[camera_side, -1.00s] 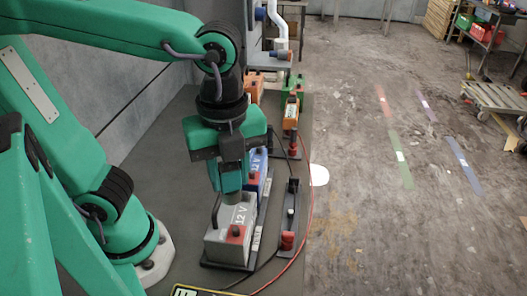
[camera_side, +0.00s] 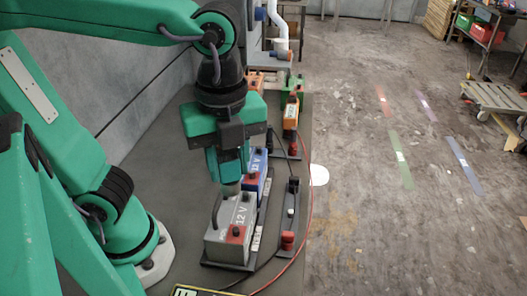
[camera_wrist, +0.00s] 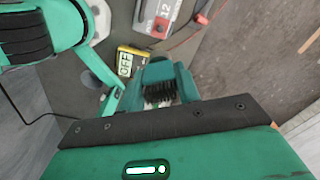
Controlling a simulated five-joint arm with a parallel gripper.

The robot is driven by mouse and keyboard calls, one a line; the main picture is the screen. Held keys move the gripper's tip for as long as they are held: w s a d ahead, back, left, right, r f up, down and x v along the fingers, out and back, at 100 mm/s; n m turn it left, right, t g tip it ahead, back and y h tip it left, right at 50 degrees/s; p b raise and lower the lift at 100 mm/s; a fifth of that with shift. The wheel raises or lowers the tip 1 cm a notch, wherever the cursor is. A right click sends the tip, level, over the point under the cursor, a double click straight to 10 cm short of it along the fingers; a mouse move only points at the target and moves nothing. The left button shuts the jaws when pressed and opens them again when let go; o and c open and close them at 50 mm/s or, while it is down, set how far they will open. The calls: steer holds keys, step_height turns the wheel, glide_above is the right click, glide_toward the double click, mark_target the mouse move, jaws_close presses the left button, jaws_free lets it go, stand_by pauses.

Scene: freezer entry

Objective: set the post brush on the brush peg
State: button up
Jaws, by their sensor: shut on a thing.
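My gripper (camera_side: 228,172) is shut on the post brush and hangs just above the far end of the grey 12 V battery (camera_side: 220,243). In the wrist view the post brush (camera_wrist: 160,93) shows as dark bristles at the green jaws. In the side view only a small greyish tip (camera_side: 231,188) shows below the jaws, and I cannot tell whether it is clear of the battery. The grey battery has a red terminal cap at its near end and a dark handle. I cannot make out the brush peg with certainty.
A blue battery (camera_side: 254,172) stands close behind the grey one, with orange and green batteries (camera_side: 291,108) farther back. A dark strip with a red piece (camera_side: 287,240) lies to the right. A red cable (camera_side: 308,210) runs along the bench edge. A yellow meter (camera_wrist: 128,62) lies near my base.

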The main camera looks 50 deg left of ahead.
steer(key=shift+w, duration=0.1)
steer(key=shift+w+d+f, duration=0.1)
steer(key=shift+w+f, duration=0.2)
steer(key=shift+w, duration=0.1)
steer(key=w+a+f+n, duration=0.2)
steer(key=w+f+n, duration=0.1)
steer(key=w+f, duration=0.5)
steer(key=w+a+f+n, duration=0.1)
steer(key=w+f+n, duration=0.2)
steer(key=w+f, duration=0.5)
steer(key=shift+w+a, duration=0.4)
steer(key=shift+w, duration=0.05)
steer(key=shift+f, duration=0.25)
steer(key=shift+f, duration=1.8)
steer(key=shift+f, duration=1.4)
stand_by(0.5)
steer(key=o, duration=1.2)
steer(key=shift+c, duration=0.2)
